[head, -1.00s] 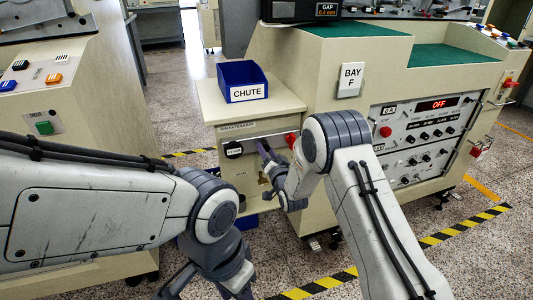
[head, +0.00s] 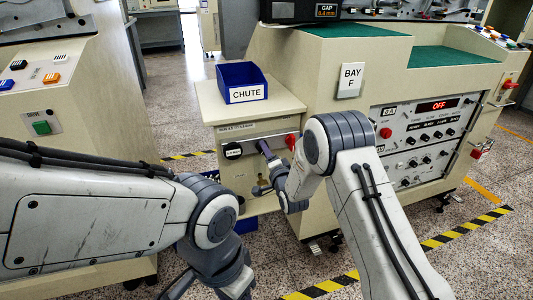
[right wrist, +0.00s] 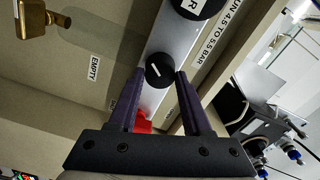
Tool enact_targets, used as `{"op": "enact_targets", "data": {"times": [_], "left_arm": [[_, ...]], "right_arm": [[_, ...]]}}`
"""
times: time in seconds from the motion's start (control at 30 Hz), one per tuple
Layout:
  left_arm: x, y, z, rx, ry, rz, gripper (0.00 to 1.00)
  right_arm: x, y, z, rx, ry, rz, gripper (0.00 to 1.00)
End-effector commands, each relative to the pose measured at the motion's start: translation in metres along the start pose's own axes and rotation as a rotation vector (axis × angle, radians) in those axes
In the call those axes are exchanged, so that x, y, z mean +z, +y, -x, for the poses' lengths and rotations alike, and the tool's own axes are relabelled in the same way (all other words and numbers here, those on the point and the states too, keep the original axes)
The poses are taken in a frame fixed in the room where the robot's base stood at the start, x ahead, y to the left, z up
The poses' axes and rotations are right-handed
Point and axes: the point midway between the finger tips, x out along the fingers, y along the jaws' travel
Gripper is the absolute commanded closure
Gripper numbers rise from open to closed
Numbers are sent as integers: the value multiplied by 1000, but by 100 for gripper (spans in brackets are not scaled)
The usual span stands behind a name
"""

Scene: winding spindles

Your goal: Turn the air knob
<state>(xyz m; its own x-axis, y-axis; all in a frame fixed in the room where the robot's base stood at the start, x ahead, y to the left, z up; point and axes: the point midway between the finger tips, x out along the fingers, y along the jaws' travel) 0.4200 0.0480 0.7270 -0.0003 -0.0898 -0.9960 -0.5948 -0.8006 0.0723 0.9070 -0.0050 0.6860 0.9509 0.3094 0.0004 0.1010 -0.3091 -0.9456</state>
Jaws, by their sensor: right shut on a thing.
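The air knob is a round black knob (right wrist: 159,71) with a white pointer line on a metal strip in the right wrist view. The line stands at a slant. My right gripper (right wrist: 160,76) has one purple finger on each side of the knob and is shut on it. In the head view the right gripper (head: 263,148) is at the front panel (head: 262,128) under the chute, and it hides the knob. My left gripper (head: 215,287) hangs low at the bottom edge, partly cut off, away from the panel; its jaw state is unclear.
A black round fitting with a white label (head: 233,151) sits left of the right gripper. A red part (head: 291,141) is to its right. A brass fitting (right wrist: 32,20) shows at the wrist view's corner. The blue chute bin (head: 242,82) stands on top.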

Motion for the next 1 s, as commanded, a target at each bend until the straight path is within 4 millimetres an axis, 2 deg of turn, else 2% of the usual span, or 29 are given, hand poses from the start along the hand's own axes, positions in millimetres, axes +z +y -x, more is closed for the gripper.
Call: {"op": "enact_targets", "data": {"times": [0.4,0.43,0.47,0.5,0.83,1.0], "left_arm": [[0,0,0,0,0,0,50],[0,0,0,0,0,0,50],[0,0,0,0,0,0,50],[0,0,0,0,0,0,50],[0,0,0,0,0,0,50],[0,0,4,0,0,0,50]], "right_arm": [[0,1,1,4,0,-5,100],[0,1,1,4,0,-5,40],[0,1,1,3,0,-5,28],[0,1,0,3,0,-5,21],[0,0,2,2,0,-4,21],[0,0,20,5,-1,-5,21]]}}
